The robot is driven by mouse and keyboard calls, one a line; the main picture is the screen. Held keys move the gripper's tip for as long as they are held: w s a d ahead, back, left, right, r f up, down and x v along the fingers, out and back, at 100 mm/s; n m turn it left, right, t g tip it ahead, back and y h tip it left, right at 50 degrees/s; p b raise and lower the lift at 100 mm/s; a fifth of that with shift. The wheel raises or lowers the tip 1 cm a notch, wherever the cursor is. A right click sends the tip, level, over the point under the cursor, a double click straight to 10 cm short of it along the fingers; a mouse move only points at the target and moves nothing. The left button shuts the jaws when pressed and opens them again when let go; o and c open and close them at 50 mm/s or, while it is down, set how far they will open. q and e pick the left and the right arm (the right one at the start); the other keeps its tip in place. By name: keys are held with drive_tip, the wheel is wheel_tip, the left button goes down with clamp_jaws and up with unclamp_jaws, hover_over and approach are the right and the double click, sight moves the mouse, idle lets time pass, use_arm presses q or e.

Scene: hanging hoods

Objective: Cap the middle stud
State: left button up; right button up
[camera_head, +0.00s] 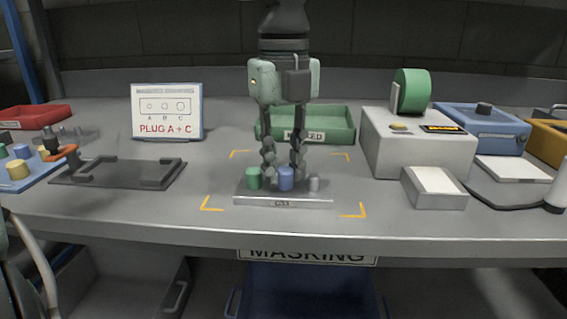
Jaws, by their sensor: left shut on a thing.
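A light grey block with studs (290,200) lies on the bench between yellow corner marks. A green cap (253,178) stands at its left position. A blue cap (286,180) is at the middle position, and the middle stud is hidden by it. A bare grey stud (314,185) shows at the right. My left gripper (283,170) points straight down over the block, its fingers shut on the blue cap. I cannot tell whether the cap is fully seated. My right gripper is not in view.
A green tray (335,126) is behind the gripper. A sign (166,112) reads "PLUG A + C". A blue tray with caps (32,177) and a dark plate (100,173) are at left. A grey machine with a green roll (412,90) stands at right.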

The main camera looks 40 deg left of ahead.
use_arm(q)
drive_tip(key=shift+f, duration=0.25)
drive_tip(key=o, duration=0.8)
drive_tip(key=shift+o, duration=0.2)
wheel_tip(320, 180, up, 12)
